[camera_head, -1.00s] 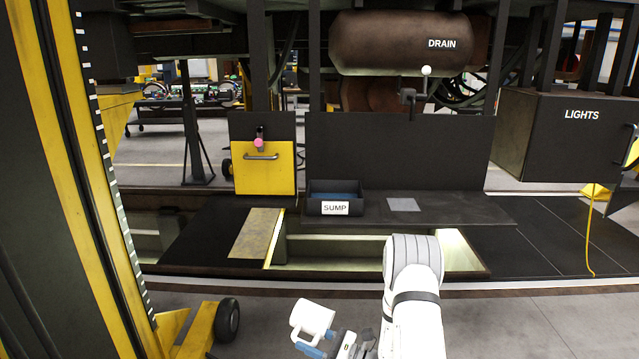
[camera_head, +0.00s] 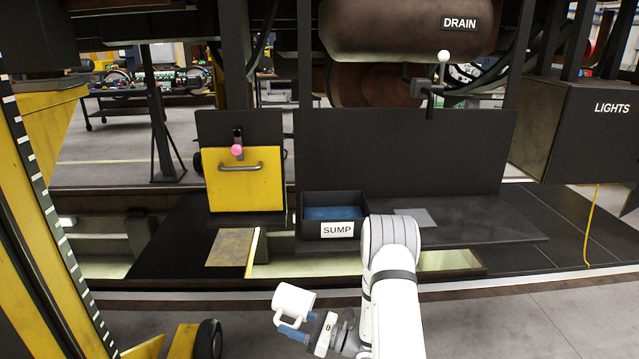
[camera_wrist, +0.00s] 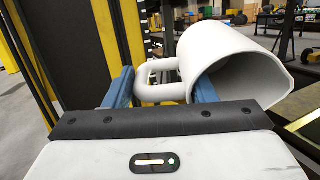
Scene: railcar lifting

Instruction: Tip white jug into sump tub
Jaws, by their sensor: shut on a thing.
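The white jug (camera_head: 295,303) is held by its handle in my gripper (camera_head: 291,330), in front of and below the sump tub. It is somewhat tilted in the head view. In the wrist view the jug (camera_wrist: 225,62) lies on its side across the picture, its open mouth facing lower right; the inside that shows is bare grey. The blue fingers of my gripper (camera_wrist: 162,92) stand on both sides of the handle. The sump tub (camera_head: 311,229) is a dark open box labelled SUMP with blue inside, standing on the dark ledge.
A grey plate (camera_head: 415,217) lies on the ledge right of the tub. A yellow panel (camera_head: 246,180) with a handle stands left of it. A dark back panel (camera_head: 420,150) rises behind. The DRAIN tank (camera_head: 390,30) hangs above. A yellow post (camera_head: 40,220) stands at left.

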